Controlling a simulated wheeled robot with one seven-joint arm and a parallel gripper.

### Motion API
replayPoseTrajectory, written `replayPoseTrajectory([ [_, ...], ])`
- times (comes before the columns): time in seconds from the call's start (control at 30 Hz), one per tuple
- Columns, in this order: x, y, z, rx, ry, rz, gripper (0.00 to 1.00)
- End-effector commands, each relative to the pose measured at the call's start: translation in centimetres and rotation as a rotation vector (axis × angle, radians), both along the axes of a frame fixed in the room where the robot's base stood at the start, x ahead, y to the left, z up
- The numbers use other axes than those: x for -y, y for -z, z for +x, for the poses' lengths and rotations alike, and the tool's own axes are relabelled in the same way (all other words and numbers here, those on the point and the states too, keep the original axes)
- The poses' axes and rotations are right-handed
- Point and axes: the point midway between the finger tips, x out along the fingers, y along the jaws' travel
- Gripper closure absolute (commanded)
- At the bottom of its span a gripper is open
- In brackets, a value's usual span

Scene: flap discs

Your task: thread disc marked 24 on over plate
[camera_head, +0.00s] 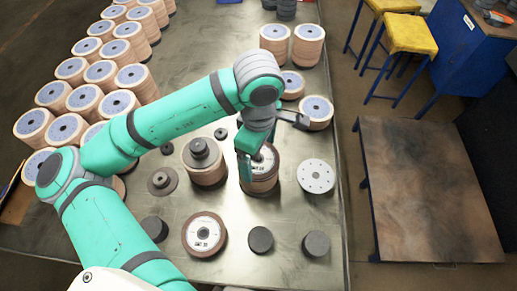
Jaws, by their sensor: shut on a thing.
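My gripper (257,160) points down over a brown flap disc (266,171) with a white printed label. Its jaws are shut on this disc at its rim. The disc sits at or just above a round brown stack (262,187); I cannot tell whether they touch. The label is partly covered by my gripper and its number is too small to read. Another brown disc (190,238) with a white label lies to the front left; its number looks like 30. A white round plate (316,185) with small holes lies flat to the right.
A pale stack (207,175) with a dark hub plate (201,150) on top stands left of my gripper. A dark flanged plate (163,190) lies further left. Dark cylinders (260,240) stand in front. Rows of pale stacks (83,103) fill the left of the metal table (225,270).

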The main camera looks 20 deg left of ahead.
Motion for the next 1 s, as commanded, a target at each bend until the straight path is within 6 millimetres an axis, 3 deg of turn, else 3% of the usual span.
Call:
replayPoseTrajectory([
  [0.4, 0.0, 0.5, 0.0, 0.0, 0.001, 0.0, 0.37],
  [0.43, 0.0, 0.5, 0.0, 0.0, 0.001, 0.0, 0.09],
  [0.5, 0.0, 0.5, 0.0, 0.0, 0.001, 0.0, 0.0],
  [0.77, -0.1, 0.3, 0.0, 0.0, -0.001, 0.0, 0.0],
  [1.0, 0.0, -2.7, 0.0, 0.002, 0.001, 0.002, 0.0],
])
